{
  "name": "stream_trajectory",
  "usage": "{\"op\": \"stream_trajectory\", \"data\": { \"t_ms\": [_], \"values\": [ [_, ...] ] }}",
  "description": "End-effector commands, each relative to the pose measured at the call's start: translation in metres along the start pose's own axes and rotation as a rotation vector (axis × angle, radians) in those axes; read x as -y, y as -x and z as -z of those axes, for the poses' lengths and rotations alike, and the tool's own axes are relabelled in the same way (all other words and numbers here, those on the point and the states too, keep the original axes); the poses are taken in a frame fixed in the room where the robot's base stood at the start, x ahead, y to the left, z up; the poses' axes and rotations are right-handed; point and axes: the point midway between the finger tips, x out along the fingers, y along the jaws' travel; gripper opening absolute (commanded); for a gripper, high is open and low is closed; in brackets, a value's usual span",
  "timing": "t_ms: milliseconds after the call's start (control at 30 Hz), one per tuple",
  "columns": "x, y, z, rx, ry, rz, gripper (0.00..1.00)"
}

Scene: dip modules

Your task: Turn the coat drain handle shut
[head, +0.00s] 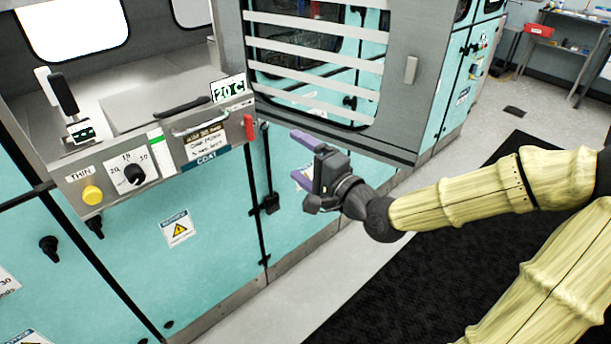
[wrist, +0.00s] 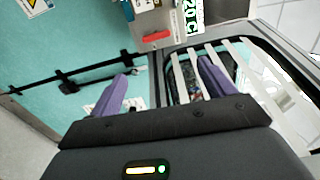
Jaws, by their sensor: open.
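A small red handle (head: 249,127) hangs upright at the right end of the grey control panel, beside the COAT label (head: 206,158). I take it for the coat drain handle, though I see no drain label on it. In the wrist view the red handle (wrist: 157,35) lies crosswise, beyond the fingertips and between their lines. My gripper (head: 299,158) has two purple fingers spread apart with nothing between them. It is to the right of the handle and a little lower in the head view, clear of it. The wrist view shows both fingers of my gripper (wrist: 162,72).
A slatted window door (head: 315,65) in a grey frame stands behind and above my gripper. The floor (head: 283,285) before the teal cabinets is clear.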

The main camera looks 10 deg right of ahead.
Motion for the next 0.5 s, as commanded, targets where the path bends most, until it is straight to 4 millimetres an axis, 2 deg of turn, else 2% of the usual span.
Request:
{"op": "stream_trajectory", "data": {
  "t_ms": [33,500],
  "values": [
    [-0.005,0.003,0.001,-0.004,0.002,0.0,0.82],
    [-0.006,0.014,-0.003,-0.001,0.006,-0.015,0.82]
  ]
}}
